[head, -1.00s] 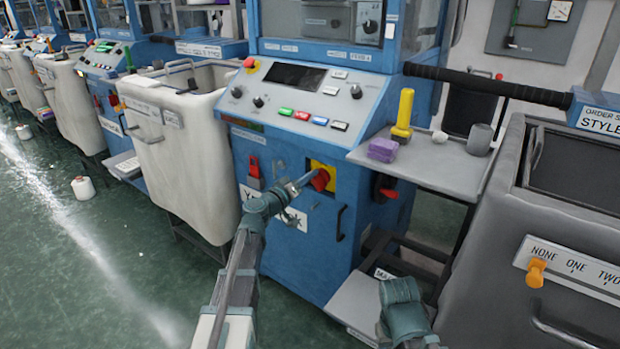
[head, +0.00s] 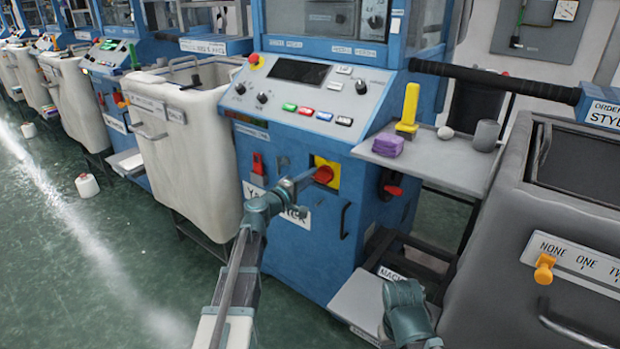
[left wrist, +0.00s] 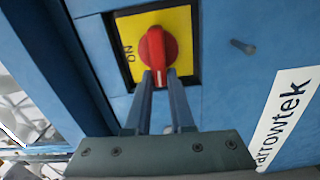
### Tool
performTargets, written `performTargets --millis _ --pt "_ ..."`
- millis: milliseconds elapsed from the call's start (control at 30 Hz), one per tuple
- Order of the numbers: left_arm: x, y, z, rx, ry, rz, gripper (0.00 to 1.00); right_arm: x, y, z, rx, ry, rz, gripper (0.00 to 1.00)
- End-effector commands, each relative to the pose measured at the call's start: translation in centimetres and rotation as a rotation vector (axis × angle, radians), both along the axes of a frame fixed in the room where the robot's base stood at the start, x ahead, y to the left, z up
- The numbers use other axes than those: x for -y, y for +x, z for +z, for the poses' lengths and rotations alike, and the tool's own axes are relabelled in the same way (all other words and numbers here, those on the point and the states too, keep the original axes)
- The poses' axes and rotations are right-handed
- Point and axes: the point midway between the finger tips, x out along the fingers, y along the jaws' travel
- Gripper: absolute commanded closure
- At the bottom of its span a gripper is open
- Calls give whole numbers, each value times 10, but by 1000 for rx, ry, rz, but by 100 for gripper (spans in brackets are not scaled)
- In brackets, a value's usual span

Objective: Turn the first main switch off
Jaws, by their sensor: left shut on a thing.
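The main switch is a red rotary knob (head: 324,174) on a yellow plate (head: 331,164), set in the front of the blue knitting machine (head: 300,230). In the left wrist view the red knob (left wrist: 156,50) has a white mark on its lower end, and "ON" stands at the left of the yellow plate (left wrist: 183,25). My left gripper (head: 309,179) is at the knob. Its two fingers (left wrist: 161,76) are shut on the lower part of the knob. Of my right arm only a teal link shows at the bottom; its gripper is out of view.
A side shelf (head: 430,165) holds a yellow tool (head: 409,108), a purple block (head: 388,146) and a grey cup (head: 485,136). A second red handle (head: 392,190) is right of the switch. A white bin (head: 190,150) stands left, a grey bin (head: 500,235) right.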

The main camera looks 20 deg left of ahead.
Motion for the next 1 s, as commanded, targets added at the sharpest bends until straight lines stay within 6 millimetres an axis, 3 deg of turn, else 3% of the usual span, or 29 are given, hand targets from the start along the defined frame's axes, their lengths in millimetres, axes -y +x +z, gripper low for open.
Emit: performTargets --millis 767,800,933,1000 --pt "-1 0 -2 -30 -82 1 100 0 0 -2 0 0 0 50" --pt "-1 0 -2 -30 -82 1 73 0 0 -2 0 0 0 50" --pt "0 0 -2 -29 -81 1 50 0 0 -2 0 0 0 50" --pt "0 0 -2 -29 -81 1 49 0 0 -2 0 0 0 50"
